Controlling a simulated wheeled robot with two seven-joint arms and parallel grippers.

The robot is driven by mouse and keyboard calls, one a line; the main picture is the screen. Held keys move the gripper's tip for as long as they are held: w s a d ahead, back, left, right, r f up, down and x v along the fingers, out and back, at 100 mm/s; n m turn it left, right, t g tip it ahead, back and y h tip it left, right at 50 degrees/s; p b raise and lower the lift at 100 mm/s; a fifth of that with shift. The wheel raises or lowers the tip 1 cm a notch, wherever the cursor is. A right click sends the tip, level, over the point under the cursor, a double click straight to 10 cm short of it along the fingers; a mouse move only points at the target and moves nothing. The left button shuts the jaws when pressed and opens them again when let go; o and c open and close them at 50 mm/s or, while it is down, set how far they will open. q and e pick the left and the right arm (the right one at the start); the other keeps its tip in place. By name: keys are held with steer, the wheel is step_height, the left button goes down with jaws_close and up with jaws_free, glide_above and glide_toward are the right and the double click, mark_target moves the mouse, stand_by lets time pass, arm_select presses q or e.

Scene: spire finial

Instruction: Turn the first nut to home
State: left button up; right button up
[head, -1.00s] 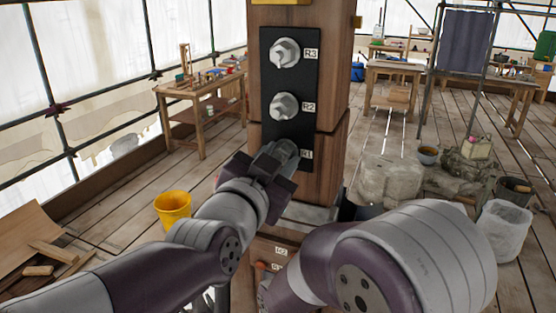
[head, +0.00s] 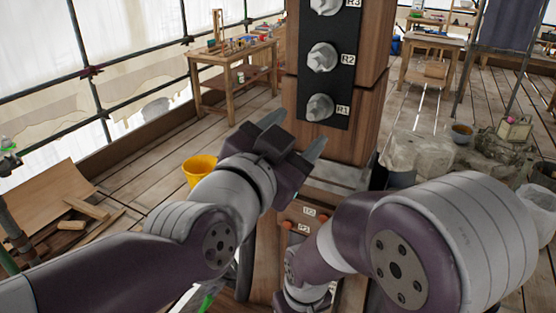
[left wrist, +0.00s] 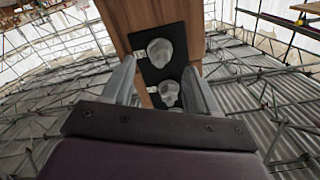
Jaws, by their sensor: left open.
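The nut marked R1 (head: 320,107) is the lowest of three grey nuts on a black plate (head: 342,82) on a wooden post. R2 (head: 322,57) is above it, and R3 (head: 325,5) is cut by the top edge. My left gripper (head: 293,135) is open and empty, below and in front of R1, its fingers spread apart. In the left wrist view, two nuts, one upper (left wrist: 160,52) and one lower (left wrist: 171,93), show between the open fingers; their labels are too blurred to read. My right arm is at the lower right; its gripper does not show.
A lower wooden block with small labels and red knobs (head: 286,224) stands below the post. A yellow bucket (head: 199,171) is on the plank floor to the left. A workbench (head: 232,78) stands behind left.

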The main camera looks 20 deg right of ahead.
arm_select(q)
steer(key=v, duration=0.6)
steer(key=w+a+f+n+g+y, duration=0.1)
steer(key=w+a+f+n+y, duration=0.4)
steer(key=f, duration=0.6)
steer(key=w+a+f+n+g+y, duration=0.1)
steer(key=w+a+f+g+y, duration=0.2)
steer(key=a+f, duration=0.6)
steer(key=s+a+f+n+g+y, duration=0.3)
steer(key=s+a+f+n, duration=0.1)
steer(key=a+f, duration=0.5)
steer(key=s+a+f+n+g+y, duration=0.2)
steer(key=s+a+f+n+g, duration=0.1)
steer(key=a+f, duration=0.6)
steer(key=s+n, duration=0.1)
steer(key=s, duration=0.1)
steer(key=shift+s+a+f+y, duration=0.15)
steer(key=shift+s+f+y, duration=0.15)
steer(key=shift+y, duration=0.1)
steer(key=shift+w, duration=0.1)
